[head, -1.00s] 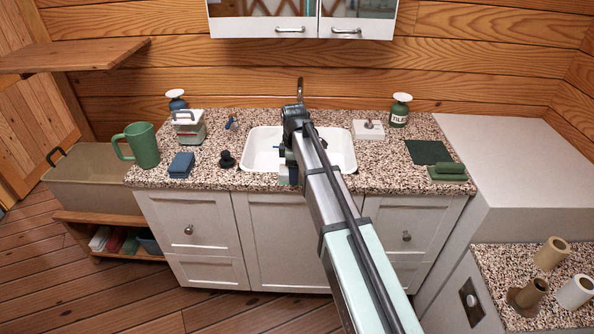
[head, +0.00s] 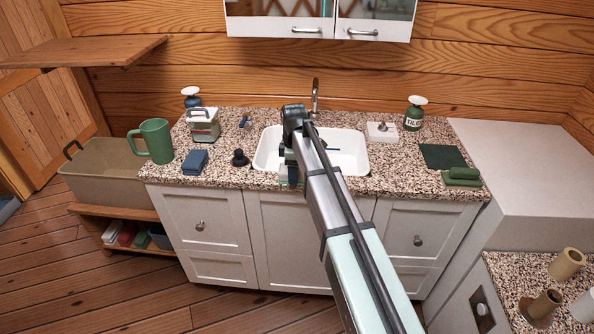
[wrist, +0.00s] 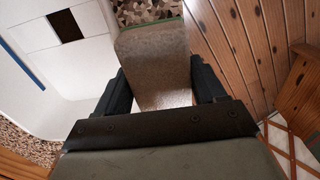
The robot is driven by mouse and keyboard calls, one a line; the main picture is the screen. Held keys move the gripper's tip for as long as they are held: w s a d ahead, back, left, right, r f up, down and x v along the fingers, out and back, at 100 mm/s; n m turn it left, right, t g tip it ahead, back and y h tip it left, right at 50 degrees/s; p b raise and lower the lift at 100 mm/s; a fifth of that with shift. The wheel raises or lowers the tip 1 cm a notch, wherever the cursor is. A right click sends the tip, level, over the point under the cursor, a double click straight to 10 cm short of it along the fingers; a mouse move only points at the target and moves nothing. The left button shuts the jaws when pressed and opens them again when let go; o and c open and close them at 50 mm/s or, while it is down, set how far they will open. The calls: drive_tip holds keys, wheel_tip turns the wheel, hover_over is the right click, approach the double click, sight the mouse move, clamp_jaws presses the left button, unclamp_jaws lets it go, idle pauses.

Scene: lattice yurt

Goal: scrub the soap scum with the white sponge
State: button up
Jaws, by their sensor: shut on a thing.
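My gripper (wrist: 163,88) is shut on a pale, grey-brown looking block with a greenish edge, which I take to be the white sponge (wrist: 158,62). In the head view my gripper (head: 289,165) is over the front left part of the white sink (head: 352,172), and the arm hides much of it. The sink also fills the left of the wrist view (wrist: 75,75), with a dark square and a blue strip in it. I cannot make out the soap scum; whether the sponge touches the sink or counter is unclear.
Left of the sink on the speckled counter (head: 222,173) are a black stopper (head: 239,158), a blue block (head: 195,162), a caddy (head: 203,124) and a green mug (head: 157,141). On the right are a pump bottle (head: 414,115), a dark green cloth (head: 442,156) and a green brush (head: 463,177).

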drive_tip(key=shift+a+f, duration=0.15)
drive_tip(key=shift+a, duration=0.85)
drive_tip(key=shift+d, duration=0.2)
drive_tip(key=shift+d, duration=1.95)
drive_tip(key=shift+d, duration=2)
drive_tip(key=shift+d, duration=0.1)
drive_tip(key=shift+d, duration=1.9)
drive_tip(key=shift+d, duration=0.15)
